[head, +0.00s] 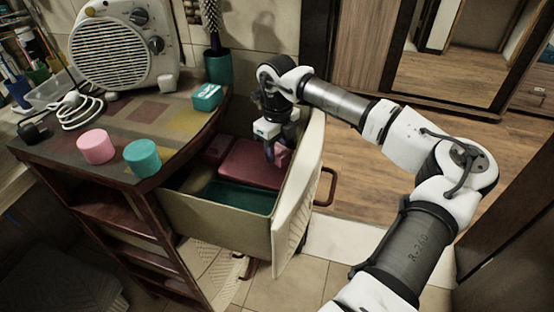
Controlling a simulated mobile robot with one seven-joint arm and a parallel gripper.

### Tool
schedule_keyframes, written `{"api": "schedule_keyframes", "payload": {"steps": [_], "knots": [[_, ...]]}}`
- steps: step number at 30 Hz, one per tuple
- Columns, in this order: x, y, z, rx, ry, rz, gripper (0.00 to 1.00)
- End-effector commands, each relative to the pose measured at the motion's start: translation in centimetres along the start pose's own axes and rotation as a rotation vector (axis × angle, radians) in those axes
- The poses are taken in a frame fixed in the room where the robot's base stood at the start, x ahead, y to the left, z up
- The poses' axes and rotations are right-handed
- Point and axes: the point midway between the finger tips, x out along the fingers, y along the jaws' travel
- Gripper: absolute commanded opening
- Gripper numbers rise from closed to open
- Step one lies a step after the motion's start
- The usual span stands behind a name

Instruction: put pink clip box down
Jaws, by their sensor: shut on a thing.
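My gripper (274,148) reaches down into the open drawer (215,222), near its right front wall. It is shut on a small pink box (284,157), which I take as the pink clip box. The box is small in view and partly hidden by the fingers. It is over the right end of a dark pink compartment or tray (248,163) inside the drawer. I cannot tell whether the box touches the surface below it.
A teal compartment (238,197) lies at the drawer's front. On the cabinet top (122,118) stand a pink cylinder (97,146), a teal cylinder (142,158), a teal box (207,97) and a fan heater (122,45). The drawer's pale front panel (298,200) stands beside my arm.

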Motion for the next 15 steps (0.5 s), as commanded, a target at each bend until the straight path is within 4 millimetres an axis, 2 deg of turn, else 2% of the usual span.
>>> {"api": "schedule_keyframes", "payload": {"steps": [5, 9, 15], "knots": [[1.7, 0.1, 0.0, 0.0, 0.001, 0.004, 0.15], [3.8, 0.1, 0.0, 0.001, 0.0, 0.003, 0.15], [4.4, 0.0, 0.0, 0.0, 0.0, 0.001, 0.15]]}}
